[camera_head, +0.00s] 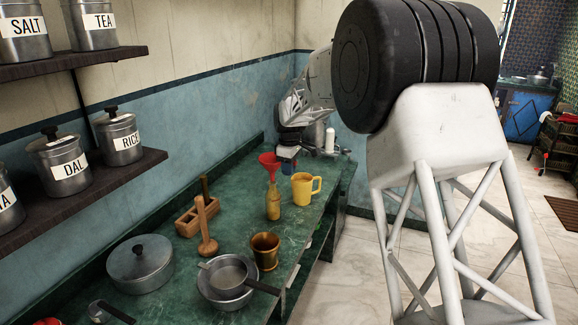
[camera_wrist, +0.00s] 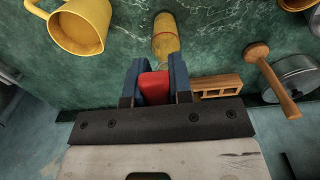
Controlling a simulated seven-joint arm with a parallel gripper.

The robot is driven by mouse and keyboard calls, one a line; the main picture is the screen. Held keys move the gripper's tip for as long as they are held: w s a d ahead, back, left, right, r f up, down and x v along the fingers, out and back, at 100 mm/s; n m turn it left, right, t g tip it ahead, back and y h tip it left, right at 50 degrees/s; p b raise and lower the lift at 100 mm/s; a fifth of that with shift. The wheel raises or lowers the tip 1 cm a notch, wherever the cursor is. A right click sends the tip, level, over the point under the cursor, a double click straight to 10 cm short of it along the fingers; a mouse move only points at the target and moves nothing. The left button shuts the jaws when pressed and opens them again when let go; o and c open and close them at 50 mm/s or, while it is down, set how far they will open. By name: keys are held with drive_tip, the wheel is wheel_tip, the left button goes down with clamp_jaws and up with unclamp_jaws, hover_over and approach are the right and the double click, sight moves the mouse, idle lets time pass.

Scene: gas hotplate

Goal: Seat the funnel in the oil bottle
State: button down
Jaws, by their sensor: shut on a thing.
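A red funnel (camera_head: 269,162) shows wide end up in the head view, its narrow part lined up above the oil bottle (camera_head: 273,204). The bottle is yellowish glass and stands upright on the green counter. In the wrist view my gripper (camera_wrist: 156,74) is shut on the red funnel (camera_wrist: 153,88), between its two blue-grey fingers. The bottle (camera_wrist: 165,40) shows just beyond the fingertips there. The funnel's spout is hidden in the wrist view. I cannot tell whether it is inside the bottle's neck. In the head view my gripper is behind and right of the funnel.
A yellow mug (camera_head: 304,188) stands close right of the bottle. A brass cup (camera_head: 265,250), a wooden masher (camera_head: 207,228), a wooden box (camera_head: 196,216), a lidded pot (camera_head: 139,264) and pans (camera_head: 227,277) stand nearer. The wall (camera_head: 180,140) borders the counter's left side.

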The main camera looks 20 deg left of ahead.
drive_tip(key=shift+f, duration=1.25)
drive_tip(key=shift+f, duration=0.8)
idle(0.8)
drive_tip(key=c, duration=0.9)
unclamp_jaws()
drive_tip(key=shift+c, duration=0.2)
drive_tip(key=shift+r, duration=0.1)
drive_tip(key=shift+r, duration=3.8)
drive_tip(key=shift+d, duration=0.15)
